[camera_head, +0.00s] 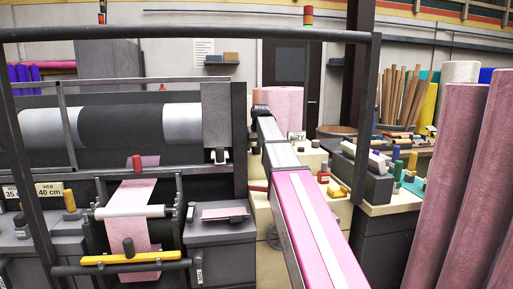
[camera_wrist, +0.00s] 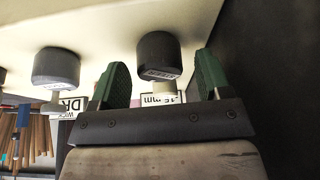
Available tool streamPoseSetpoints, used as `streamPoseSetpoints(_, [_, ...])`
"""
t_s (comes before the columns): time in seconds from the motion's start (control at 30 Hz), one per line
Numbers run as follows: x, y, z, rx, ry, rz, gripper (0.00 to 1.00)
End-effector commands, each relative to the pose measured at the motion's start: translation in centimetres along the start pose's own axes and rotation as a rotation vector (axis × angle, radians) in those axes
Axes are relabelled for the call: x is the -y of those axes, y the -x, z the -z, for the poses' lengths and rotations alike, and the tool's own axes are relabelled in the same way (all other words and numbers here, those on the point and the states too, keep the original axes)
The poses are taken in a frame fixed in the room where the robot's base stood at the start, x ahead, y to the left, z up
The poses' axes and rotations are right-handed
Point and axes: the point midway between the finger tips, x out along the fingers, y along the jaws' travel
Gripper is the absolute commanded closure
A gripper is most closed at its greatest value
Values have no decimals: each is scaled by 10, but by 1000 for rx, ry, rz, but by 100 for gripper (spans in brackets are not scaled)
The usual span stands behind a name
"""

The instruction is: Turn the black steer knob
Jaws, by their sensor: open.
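In the wrist view, my gripper (camera_wrist: 161,68) is open, with one green-padded finger on each side of a black knob (camera_wrist: 158,54). Gaps show between the knob and both fingers, and the knob looks a little beyond or level with the fingertips; the exact depth is unclear. A second black knob (camera_wrist: 56,66) sits to the left on the same pale panel (camera_wrist: 105,22), outside the fingers. No label reading "steer" is legible, so I cannot tell from lettering which knob is the steer one. In the head view my gripper is hidden beyond my arm.
A white label (camera_wrist: 163,98) ending in "mm" shows between my fingers, and another label (camera_wrist: 68,112) is partly cut off. In the head view, a dark roller machine (camera_head: 120,120) stands left, a cluttered bench (camera_head: 395,208) right, and tall pink felt rolls (camera_head: 447,180) at far right.

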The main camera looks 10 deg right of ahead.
Motion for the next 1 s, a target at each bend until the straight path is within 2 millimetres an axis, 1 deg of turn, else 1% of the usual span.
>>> streamPoseSetpoints(0.17, [0,20,0,-2,0,0,29])
streamPoseSetpoints(0.4, [0,64,0,-3,0,0,29])
streamPoseSetpoints(0.6, [0,92,0,-2,0,0,29])
streamPoseSetpoints(0.8, [0,104,0,0,0,0,29])
streamPoseSetpoints(1.0, [0,106,0,0,0,0,29])
